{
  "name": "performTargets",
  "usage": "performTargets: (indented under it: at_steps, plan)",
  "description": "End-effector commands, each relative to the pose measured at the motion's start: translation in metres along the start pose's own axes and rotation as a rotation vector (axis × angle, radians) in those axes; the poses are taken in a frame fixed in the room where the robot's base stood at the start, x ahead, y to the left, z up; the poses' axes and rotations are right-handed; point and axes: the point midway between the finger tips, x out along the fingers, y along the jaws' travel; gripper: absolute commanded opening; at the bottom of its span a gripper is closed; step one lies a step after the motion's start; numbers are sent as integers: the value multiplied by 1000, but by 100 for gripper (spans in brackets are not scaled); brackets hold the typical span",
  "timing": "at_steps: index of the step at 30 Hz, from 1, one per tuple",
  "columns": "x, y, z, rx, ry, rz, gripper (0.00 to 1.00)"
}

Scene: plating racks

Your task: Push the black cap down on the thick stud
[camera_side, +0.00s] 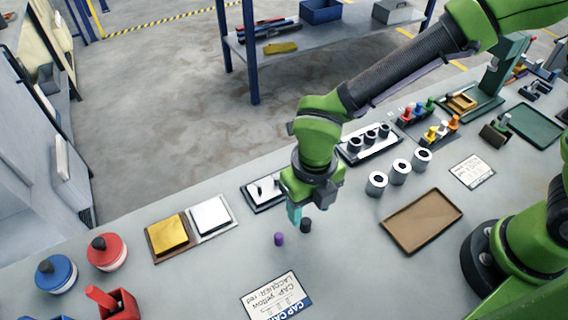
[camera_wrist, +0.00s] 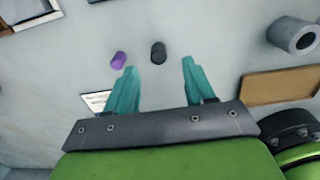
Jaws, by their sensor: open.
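The black cap (camera_side: 305,225) stands on the bench, apart from any stud, just right of a purple cap (camera_side: 279,239). In the wrist view the black cap (camera_wrist: 158,52) shows ahead of and between my fingertips, with the purple cap (camera_wrist: 118,60) to its left. My gripper (camera_side: 297,216) is open and empty, pointing down close to the black cap. A dark-edged rack (camera_side: 253,190) with pale studs lies behind my gripper, which partly hides it. I cannot tell which stud is the thick one.
Three grey cylinders (camera_side: 399,172) and a brown tray (camera_side: 422,220) lie to the right. A rack with dark-topped cylinders (camera_side: 368,143) stands farther back. Yellow and white plates (camera_side: 211,216) lie left. A printed card (camera_side: 277,297) lies in front; bench around the caps is clear.

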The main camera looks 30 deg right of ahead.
Motion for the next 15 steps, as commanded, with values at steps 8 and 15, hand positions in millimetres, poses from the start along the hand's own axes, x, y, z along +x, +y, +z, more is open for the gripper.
performTargets:
  at_steps: [8, 15]
  plan:
    - [40, 2, 0, -2, 4, -2, 54]
    - [51, 2, 1, 1, 1, -1, 54]
